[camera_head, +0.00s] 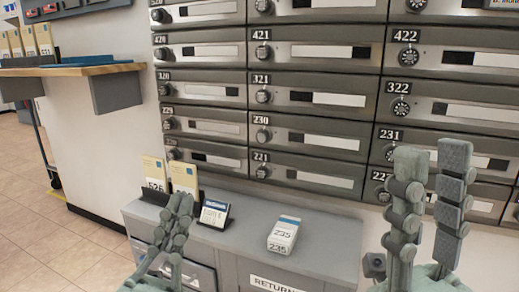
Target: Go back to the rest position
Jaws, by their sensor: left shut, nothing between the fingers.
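My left gripper (183,203) is at the lower left, in front of the grey cabinet. Its fingers come together at the tips with nothing between them. My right gripper (433,160) is at the lower right, in front of the mailboxes. Its two fingers point up and stand apart, with nothing between them. Both grippers appear free of the objects around them.
A wall of numbered mailboxes (315,98) fills the back. The grey cabinet (325,235) below holds a white box marked 235 (284,233), a small sign (214,213) and upright envelopes (153,172). A wooden shelf (75,70) juts out at left; open floor (40,220) lies below.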

